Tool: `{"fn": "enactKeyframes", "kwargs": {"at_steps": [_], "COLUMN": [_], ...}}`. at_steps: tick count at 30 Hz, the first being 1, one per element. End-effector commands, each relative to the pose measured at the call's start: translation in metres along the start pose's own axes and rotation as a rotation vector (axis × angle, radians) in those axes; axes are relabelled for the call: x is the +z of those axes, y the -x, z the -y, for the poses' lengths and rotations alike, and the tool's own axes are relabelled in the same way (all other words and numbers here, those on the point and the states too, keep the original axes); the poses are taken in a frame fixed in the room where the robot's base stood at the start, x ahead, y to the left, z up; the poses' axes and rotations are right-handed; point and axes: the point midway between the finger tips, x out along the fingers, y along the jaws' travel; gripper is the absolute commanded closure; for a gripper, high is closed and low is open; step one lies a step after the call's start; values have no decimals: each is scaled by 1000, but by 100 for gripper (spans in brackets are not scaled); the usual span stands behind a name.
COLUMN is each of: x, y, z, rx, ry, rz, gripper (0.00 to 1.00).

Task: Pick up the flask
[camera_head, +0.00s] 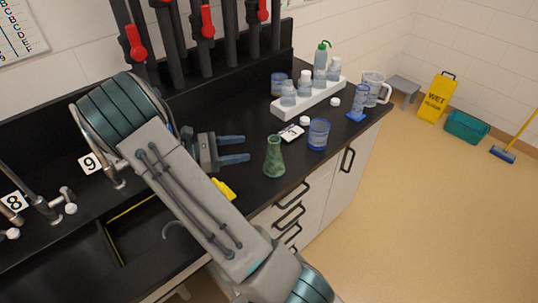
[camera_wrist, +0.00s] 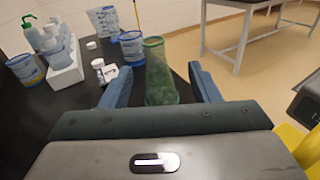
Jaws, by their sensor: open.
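The flask (camera_head: 274,158) is a green, see-through conical vessel standing upright on the black counter near its front edge. My gripper (camera_head: 246,149) is open and empty, with two blue fingers pointing right towards the flask, a short way to its left in the head view. In the wrist view the flask (camera_wrist: 158,76) stands ahead, between the lines of the two spread fingers of my gripper (camera_wrist: 162,88). Its lower part is partly hidden by the gripper body.
A blue-marked beaker (camera_head: 318,134) and a small device (camera_head: 291,132) stand just beyond the flask. A white rack (camera_head: 310,97) holds several bottles. A jug (camera_head: 374,89) stands at the far end. A yellow object (camera_head: 223,189) lies near my arm.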

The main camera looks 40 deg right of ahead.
Motion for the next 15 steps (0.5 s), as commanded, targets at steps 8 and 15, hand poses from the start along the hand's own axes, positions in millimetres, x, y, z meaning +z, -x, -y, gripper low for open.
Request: {"fn": "enactKeyframes", "kwargs": {"at_steps": [8,15], "x": [-12,-7], "y": [-12,-60], "z": [-10,-10], "rx": [30,28], "ry": [37,37], "rz": [80,78], "gripper": [44,44]}}
